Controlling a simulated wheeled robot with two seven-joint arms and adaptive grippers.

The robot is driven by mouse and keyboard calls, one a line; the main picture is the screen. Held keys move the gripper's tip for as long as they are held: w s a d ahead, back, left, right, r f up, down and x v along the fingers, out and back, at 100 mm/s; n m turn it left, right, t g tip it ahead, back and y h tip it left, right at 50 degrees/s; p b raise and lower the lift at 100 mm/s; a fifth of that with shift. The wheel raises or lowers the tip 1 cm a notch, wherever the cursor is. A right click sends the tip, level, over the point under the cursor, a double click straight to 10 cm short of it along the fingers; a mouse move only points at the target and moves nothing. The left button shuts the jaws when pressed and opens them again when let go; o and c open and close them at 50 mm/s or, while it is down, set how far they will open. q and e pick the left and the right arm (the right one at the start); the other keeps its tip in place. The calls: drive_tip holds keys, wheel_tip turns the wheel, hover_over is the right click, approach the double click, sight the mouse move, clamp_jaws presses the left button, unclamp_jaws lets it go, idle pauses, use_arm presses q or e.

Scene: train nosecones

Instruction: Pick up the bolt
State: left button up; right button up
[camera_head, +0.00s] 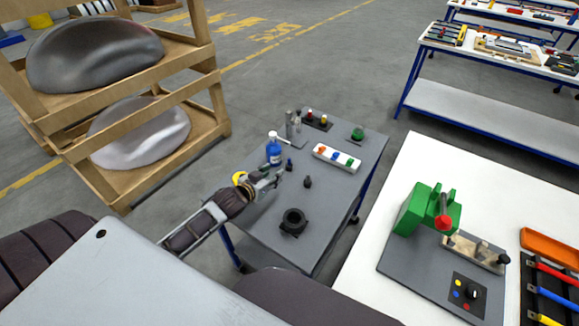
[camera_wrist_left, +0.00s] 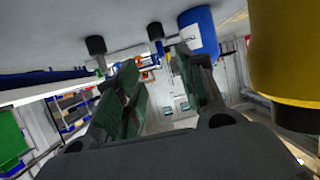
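Two small upright bolt-like pieces stand on the grey table (camera_head: 262,222): one is dark blue (camera_head: 289,163), the other black (camera_head: 307,182). I cannot tell which one the task means. My left gripper (camera_head: 276,177) is over the table's left side, close to the blue piece. In the left wrist view, upside down, its fingers (camera_wrist_left: 157,62) are apart with nothing between the pads. The blue piece (camera_wrist_left: 156,32) shows beyond the gap between the fingertips, and the black piece (camera_wrist_left: 96,45) is further left. My right gripper is not in view.
A blue bottle (camera_head: 273,150) stands close behind the gripper, and a yellow object (camera_head: 239,178) is beside my wrist. A black ring part (camera_head: 293,221) lies nearer. A white block with coloured pieces (camera_head: 336,158) is to the right. A wooden rack (camera_head: 217,100) stands left.

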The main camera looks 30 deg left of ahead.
sight(288, 163)
use_arm(q)
drive_tip(key=shift+w+f, duration=0.2)
drive_tip(key=shift+w, duration=0.1)
drive_tip(key=shift+x, duration=2.3)
drive_tip(key=shift+w+f, duration=0.1)
drive_tip(key=shift+w, duration=0.2)
drive_tip(key=shift+x, duration=0.95)
drive_tip(key=shift+w+f, duration=0.2)
drive_tip(key=shift+w, duration=0.2)
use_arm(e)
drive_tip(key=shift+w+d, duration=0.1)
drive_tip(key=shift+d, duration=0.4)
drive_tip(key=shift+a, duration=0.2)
